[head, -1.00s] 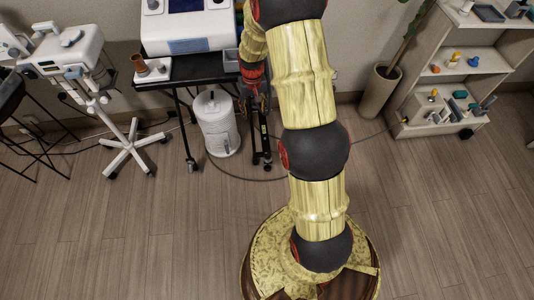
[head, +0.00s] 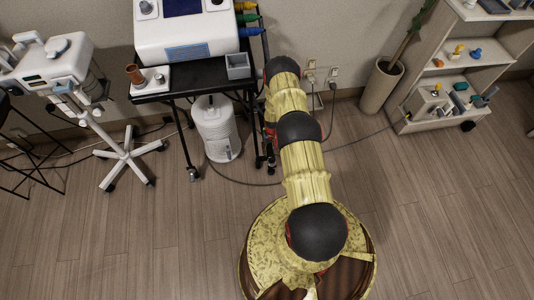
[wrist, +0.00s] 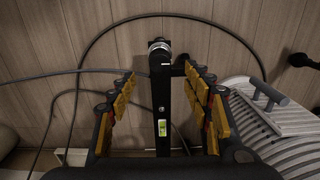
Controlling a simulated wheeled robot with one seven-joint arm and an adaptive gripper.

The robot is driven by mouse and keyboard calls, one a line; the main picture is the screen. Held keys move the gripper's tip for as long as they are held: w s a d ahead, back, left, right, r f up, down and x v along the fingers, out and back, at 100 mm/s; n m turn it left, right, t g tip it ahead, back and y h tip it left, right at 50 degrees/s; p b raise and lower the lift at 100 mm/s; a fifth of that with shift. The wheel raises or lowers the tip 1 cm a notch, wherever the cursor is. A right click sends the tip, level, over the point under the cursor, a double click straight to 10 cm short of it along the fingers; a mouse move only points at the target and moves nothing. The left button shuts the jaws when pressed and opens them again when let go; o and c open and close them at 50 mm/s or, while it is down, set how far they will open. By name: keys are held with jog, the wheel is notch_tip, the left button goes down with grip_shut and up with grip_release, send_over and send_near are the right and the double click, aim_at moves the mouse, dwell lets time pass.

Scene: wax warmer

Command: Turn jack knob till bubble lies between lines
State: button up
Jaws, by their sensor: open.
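In the wrist view, a black bar (wrist: 161,95) runs lengthwise between my fingers. A round knob (wrist: 159,50) with a silver ring and dark top sits at its far end; I take it for the jack knob. A small yellow-green bubble vial (wrist: 163,138) is set in the near part of the bar. It is too small to tell where the bubble lies against the lines. My gripper (wrist: 164,88) is open, with one yellow-padded finger on each side of the bar, apart from it. The knob lies beyond the fingertips. In the head view my arm hides the gripper.
A black cart (head: 205,80) carrying a white machine (head: 185,35) stands beside my arm. A white ribbed canister (head: 215,128) is under it; it shows at right in the wrist view (wrist: 285,115). Dark cables (wrist: 100,35) loop around the bar. Floor is free in front.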

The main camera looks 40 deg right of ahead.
aim_at(272, 157)
notch_tip(272, 157, down, 2)
jog(key=shift+w+d+f, duration=0.1)
jog(key=shift+f, duration=0.05)
notch_tip(272, 157, down, 8)
jog(key=b, duration=0.3)
jog(key=shift+r, duration=0.25)
jog(key=shift+c, duration=0.5)
jog(key=c, duration=1)
